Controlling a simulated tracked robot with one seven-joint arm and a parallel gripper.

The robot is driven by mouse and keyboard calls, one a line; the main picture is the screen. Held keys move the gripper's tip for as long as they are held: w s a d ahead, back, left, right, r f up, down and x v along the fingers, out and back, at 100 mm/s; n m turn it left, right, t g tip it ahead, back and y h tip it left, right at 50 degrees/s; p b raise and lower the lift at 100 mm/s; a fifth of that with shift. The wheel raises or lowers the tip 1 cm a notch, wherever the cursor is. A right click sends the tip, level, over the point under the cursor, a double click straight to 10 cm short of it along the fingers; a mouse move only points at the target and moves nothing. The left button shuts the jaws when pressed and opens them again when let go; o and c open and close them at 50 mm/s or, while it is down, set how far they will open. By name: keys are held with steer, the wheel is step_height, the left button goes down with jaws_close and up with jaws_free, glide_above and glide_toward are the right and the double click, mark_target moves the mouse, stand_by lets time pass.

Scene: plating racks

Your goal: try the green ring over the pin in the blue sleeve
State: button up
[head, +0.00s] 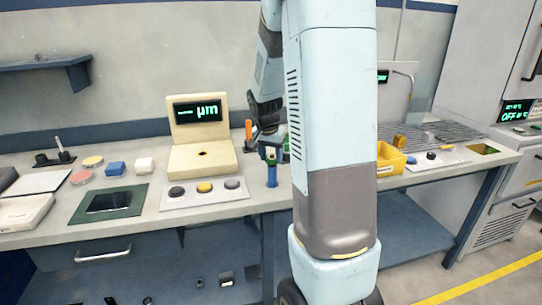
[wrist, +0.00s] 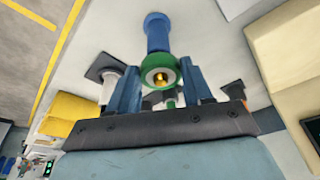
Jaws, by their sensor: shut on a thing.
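My gripper (wrist: 160,75) is shut on the green ring (wrist: 160,60), with one blue finger on each side of it. The blue sleeve (wrist: 157,28) is a slim cylinder lined up behind the ring in the wrist view. The pin's brass-coloured tip (wrist: 160,78) shows inside a pale circle in the ring's opening. I cannot tell whether the ring is around the pin or just above it. In the head view the blue sleeve (head: 271,178) stands upright at the bench's front edge, directly below my gripper (head: 270,155). My arm hides part of this area.
A cream gauge with a green display (head: 200,140) stands left of the sleeve. A panel with three round pads (head: 204,193) lies in front of it. A yellow bin (head: 390,160) is to the right. A white post on a dark base (wrist: 108,85) stands nearby in the wrist view.

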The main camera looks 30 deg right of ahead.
steer(key=shift+r, duration=0.1)
stand_by(0.4)
steer(key=shift+r, duration=3.15)
